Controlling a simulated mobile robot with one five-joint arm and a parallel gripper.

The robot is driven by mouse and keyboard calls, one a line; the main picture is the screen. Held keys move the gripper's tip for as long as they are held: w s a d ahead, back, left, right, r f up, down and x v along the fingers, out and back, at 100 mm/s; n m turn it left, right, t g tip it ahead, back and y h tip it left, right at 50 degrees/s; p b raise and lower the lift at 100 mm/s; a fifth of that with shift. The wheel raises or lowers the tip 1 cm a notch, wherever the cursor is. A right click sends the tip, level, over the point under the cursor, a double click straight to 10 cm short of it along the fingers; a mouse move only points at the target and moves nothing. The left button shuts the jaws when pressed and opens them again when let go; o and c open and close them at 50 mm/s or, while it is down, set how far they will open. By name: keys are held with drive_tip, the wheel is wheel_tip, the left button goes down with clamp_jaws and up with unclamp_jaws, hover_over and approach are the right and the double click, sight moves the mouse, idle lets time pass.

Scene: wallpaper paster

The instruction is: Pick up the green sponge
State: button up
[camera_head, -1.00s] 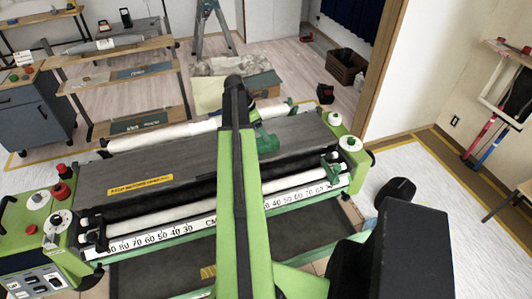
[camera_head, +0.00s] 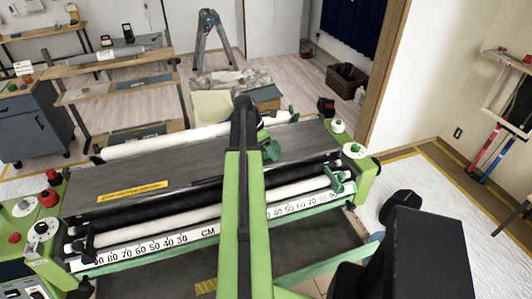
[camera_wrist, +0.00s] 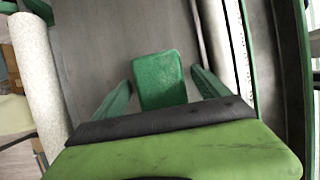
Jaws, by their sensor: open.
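The green sponge (camera_wrist: 160,80) is a rounded block lying on the grey top plate of the pasting machine in the wrist view. My gripper (camera_wrist: 161,77) is open, with one green finger on each side of the sponge. Narrow gaps show between the sponge and both fingers, so I see no contact. The near end of the sponge reaches close to the dark edge of my gripper body. In the head view my arm covers the middle of the machine. A green shape shows beside the arm's end there, and I cannot tell if it is finger or sponge.
The wallpaper pasting machine (camera_head: 105,177) spans the front, with a white roller (camera_wrist: 38,75) along one side of its plate. A ruler strip (camera_head: 150,234) runs along its near side. A white wall stands at right.

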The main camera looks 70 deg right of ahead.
drive_tip(key=shift+f, duration=0.25)
idle(0.4)
drive_tip(key=c, duration=1.4)
